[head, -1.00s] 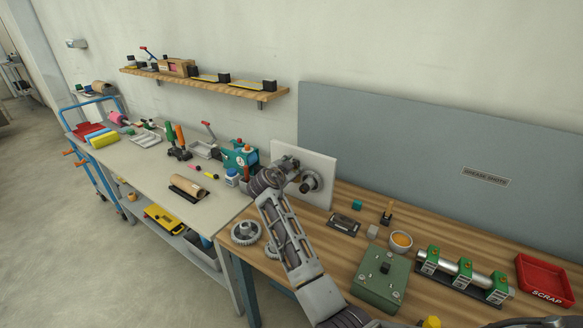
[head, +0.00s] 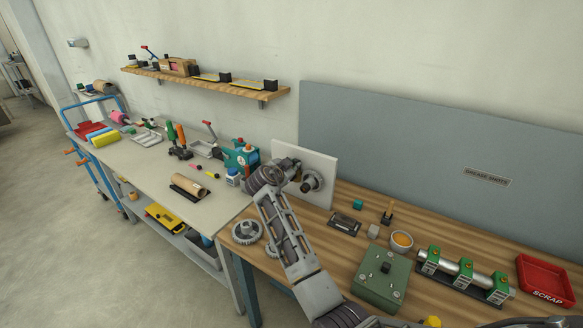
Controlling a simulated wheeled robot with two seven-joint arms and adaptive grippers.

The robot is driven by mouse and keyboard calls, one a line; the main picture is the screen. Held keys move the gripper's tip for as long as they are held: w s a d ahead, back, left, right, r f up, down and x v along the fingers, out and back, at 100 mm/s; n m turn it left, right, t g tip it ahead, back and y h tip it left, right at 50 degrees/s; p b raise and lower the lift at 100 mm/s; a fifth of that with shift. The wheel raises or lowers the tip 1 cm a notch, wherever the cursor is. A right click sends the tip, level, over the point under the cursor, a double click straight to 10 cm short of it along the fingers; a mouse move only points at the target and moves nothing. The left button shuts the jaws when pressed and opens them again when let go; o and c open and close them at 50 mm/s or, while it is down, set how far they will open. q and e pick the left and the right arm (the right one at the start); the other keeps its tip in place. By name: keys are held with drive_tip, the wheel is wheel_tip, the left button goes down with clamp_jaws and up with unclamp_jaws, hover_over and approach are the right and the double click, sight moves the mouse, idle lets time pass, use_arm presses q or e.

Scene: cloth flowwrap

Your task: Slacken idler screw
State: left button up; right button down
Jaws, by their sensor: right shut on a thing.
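A white upright plate (head: 322,167) stands at the back left of the wooden bench, with a grey round idler part (head: 313,182) on its front face. My right arm reaches up from the bottom of the head view, and its gripper (head: 293,167) is at the left part of this plate, beside the round part. The gripper is shut on the idler screw at the plate. The screw itself is hidden behind the gripper and wrist, so its turn or seating cannot be seen. My left gripper is not in view.
Toothed gears (head: 246,232) lie on the bench left of my forearm. A grey panel (head: 430,150) backs the bench.

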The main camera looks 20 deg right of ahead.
drive_tip(key=n, duration=0.1)
drive_tip(key=n+g, duration=0.1)
drive_tip(key=n+h, duration=0.1)
drive_tip(key=shift+w+a+r+g, duration=0.15)
drive_tip(key=shift+w+r+g, duration=0.1)
drive_tip(key=shift+g, duration=0.15)
drive_tip(key=n+g+h, duration=0.1)
drive_tip(key=n, duration=0.1)
drive_tip(key=shift+w+a+f+n, duration=0.1)
drive_tip(key=shift+n, duration=0.3)
drive_tip(key=c, duration=2.2)
unclamp_jaws()
drive_tip(key=shift+g+h, duration=0.3)
drive_tip(key=o, duration=0.9)
drive_tip(key=shift+f, duration=0.15)
drive_tip(key=shift+c, duration=0.2)
wheel_tip(320, 180, up, 10)
